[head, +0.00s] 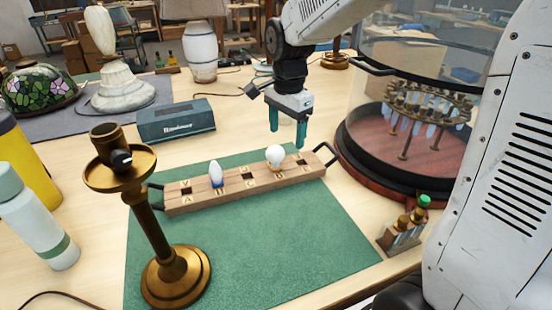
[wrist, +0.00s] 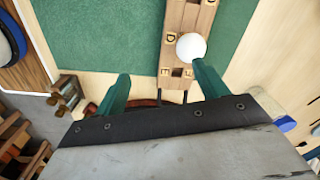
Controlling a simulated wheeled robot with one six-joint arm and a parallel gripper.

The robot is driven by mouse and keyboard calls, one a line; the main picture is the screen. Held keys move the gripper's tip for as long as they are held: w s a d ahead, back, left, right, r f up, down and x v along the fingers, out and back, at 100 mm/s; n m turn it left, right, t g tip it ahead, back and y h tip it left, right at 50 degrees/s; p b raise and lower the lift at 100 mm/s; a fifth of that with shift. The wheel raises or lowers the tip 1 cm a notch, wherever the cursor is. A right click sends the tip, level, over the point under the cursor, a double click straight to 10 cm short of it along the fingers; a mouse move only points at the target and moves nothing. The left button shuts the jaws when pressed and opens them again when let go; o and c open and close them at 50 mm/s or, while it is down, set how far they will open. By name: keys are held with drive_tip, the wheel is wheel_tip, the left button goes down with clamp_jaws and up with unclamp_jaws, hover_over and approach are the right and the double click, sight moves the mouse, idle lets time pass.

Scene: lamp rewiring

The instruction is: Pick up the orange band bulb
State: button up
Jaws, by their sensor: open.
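A wooden rack (head: 235,190) with lettered sockets and black end handles lies on the green mat; part of it shows in the wrist view (wrist: 180,20). A slim white bulb (head: 215,173) with a blue band stands further left in the rack. My gripper (head: 287,132) is open and empty, with teal fingers, above the rack's right end; its fingers show in the wrist view (wrist: 163,75).
A brass lamp stand (head: 160,235) stands front left on the green mat (head: 255,270). A glass-domed display (head: 430,100) stands close right of my gripper. A small vial holder (head: 402,235) is at the right edge. A teal box (head: 175,121) lies behind the rack.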

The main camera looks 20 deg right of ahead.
sight(276, 159)
drive_tip(key=w+f+m, duration=0.1)
drive_tip(key=w, duration=0.1)
drive_tip(key=w+f+m, duration=0.1)
drive_tip(key=w+f, duration=0.1)
drive_tip(key=w+a+f+m, duration=0.1)
drive_tip(key=w+f, duration=0.1)
drive_tip(key=shift+w+f+m, duration=0.2)
drive_tip(key=shift+m, duration=0.2)
drive_tip(key=shift+w+f, duration=0.1)
drive_tip(key=shift+f, duration=0.2)
drive_tip(key=f, duration=0.7)
drive_tip(key=shift+s+d+f, duration=0.15)
drive_tip(key=shift+s+d, duration=0.1)
drive_tip(key=shift+s, duration=0.05)
drive_tip(key=c, duration=1)
